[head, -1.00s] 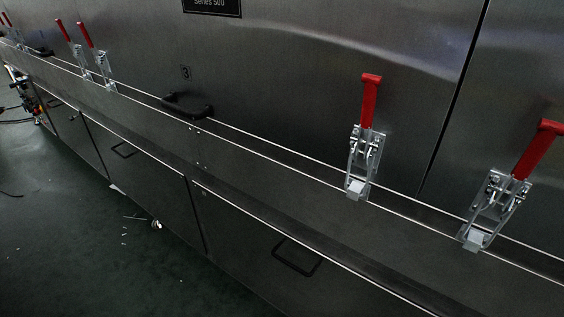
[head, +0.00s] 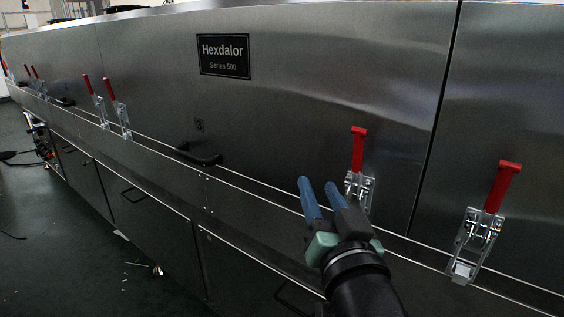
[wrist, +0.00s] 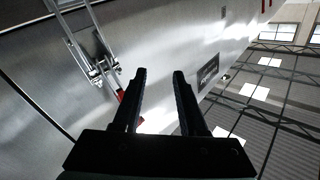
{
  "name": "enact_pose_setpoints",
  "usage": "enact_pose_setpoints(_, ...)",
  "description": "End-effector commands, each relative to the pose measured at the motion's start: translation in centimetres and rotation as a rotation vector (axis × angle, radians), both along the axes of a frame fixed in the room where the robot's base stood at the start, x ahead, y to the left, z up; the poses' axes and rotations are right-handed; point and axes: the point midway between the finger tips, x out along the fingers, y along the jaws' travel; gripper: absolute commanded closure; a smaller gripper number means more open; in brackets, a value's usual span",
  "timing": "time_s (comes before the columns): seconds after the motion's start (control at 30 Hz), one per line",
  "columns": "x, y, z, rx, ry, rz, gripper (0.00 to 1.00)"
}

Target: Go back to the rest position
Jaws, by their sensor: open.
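My gripper (head: 319,183) has blue fingertips and a green and black body. It is in the lower middle of the head view, in front of the steel dryer (head: 320,85), with its fingers pointing up and left. The fingers are apart with nothing between them; they also show as dark shapes in the wrist view (wrist: 160,72). A red-handled toggle latch (head: 358,150) stands upright just to the right of the fingertips, its lower part partly hidden by my gripper. I cannot tell whether they touch.
Another red-handled latch (head: 503,187) is to the right, and several more stand far left. A black handle (head: 198,155) sticks out from the panel. A ledge runs along the dryer below the latches. The dark green floor (head: 75,245) at left is mostly clear, with small debris.

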Motion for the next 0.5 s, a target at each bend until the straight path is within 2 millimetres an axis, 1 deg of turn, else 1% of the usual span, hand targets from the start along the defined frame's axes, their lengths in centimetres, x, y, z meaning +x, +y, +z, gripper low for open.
enact_pose_setpoints(0.03,-0.9,1.1,4.1,-0.051,-0.096,-0.023,0.58)
enact_pose_setpoints(0.07,-1.6,1.5,6.2,-0.079,-0.15,-0.041,0.58)
enact_pose_setpoints(0.1,-2.7,2.2,9.0,-0.113,-0.224,-0.066,0.58)
enact_pose_setpoints(0.17,-4.7,3.0,13.1,-0.156,-0.335,-0.105,0.58)
enact_pose_setpoints(0.2,-6.3,3.6,15.7,-0.18,-0.408,-0.13,0.58)
enact_pose_setpoints(0.27,-9.0,4.4,19.3,-0.21,-0.521,-0.172,0.58)
enact_pose_setpoints(0.3,-11.0,4.9,21.6,-0.225,-0.597,-0.2,0.58)
enact_pose_setpoints(0.37,-14.4,5.5,24.7,-0.242,-0.71,-0.243,0.58)
enact_pose_setpoints(0.4,-16.8,5.8,26.5,-0.248,-0.786,-0.274,0.58)
enact_pose_setpoints(0.43,-16.4,5.6,28.5,-0.251,-0.772,-0.277,0.58)
enact_pose_setpoints(0.5,-15.9,5.5,31.0,-0.252,-0.759,-0.274,0.58)
